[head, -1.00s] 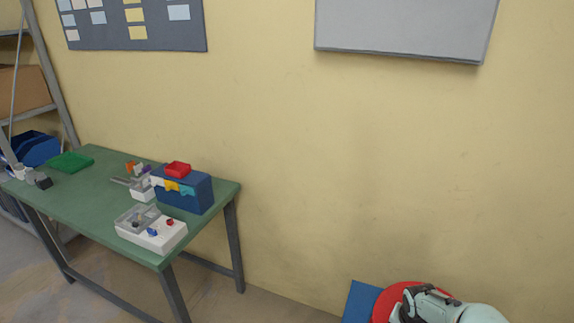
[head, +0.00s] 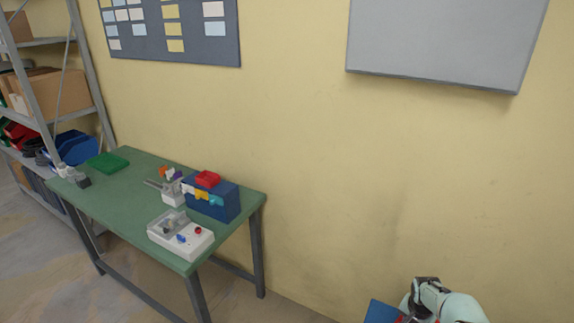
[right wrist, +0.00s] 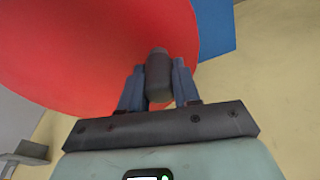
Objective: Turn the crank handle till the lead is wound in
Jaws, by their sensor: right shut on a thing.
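In the right wrist view a large red disc (right wrist: 80,45) fills the upper left, with a blue panel (right wrist: 216,25) behind it. A dark grey handle (right wrist: 159,76) stands out in front of the disc. My right gripper (right wrist: 158,82) is shut on this handle, one finger on each side. In the head view only a corner of the blue panel (head: 381,312) and a sliver of red show at the bottom edge, next to my right arm. The lead cannot be made out. My left gripper is not in view.
A green table (head: 120,202) stands at the left. Shelving (head: 88,75) stands at far left. The wall between table and panel is bare.

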